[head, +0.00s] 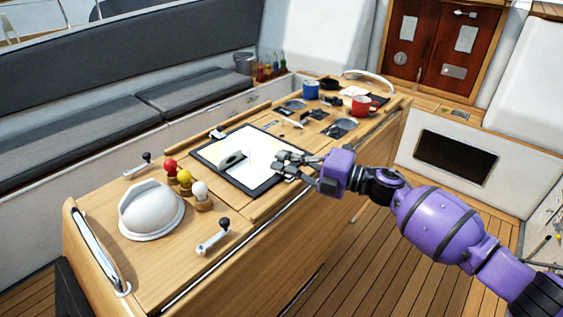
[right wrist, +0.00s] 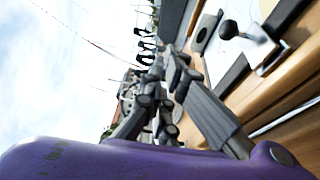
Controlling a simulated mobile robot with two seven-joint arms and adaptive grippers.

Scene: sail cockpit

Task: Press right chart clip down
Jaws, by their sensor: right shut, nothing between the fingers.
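The chart board (head: 258,187) lies on the wooden console, with a pale chart on it. The right chart clip (head: 291,170) sits at the board's right edge, partly hidden by my right gripper (head: 279,161). The right wrist view shows a metal clip with a black knob (right wrist: 228,30) at the board's edge, apart from the fingers. My right gripper (right wrist: 172,62) is shut and empty, its fingers beside the clip. Whether they touch it in the head view is hard to tell. Another chart clip (head: 217,134) is at the board's far left edge. My left gripper is out of view.
On the near console are a white dome (head: 150,210), red (head: 169,166), yellow and white knobs, and a black-knobbed winch handle (head: 213,237). Blue (head: 310,89) and red (head: 361,105) mugs stand farther back. A grey object (head: 232,159) lies on the chart.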

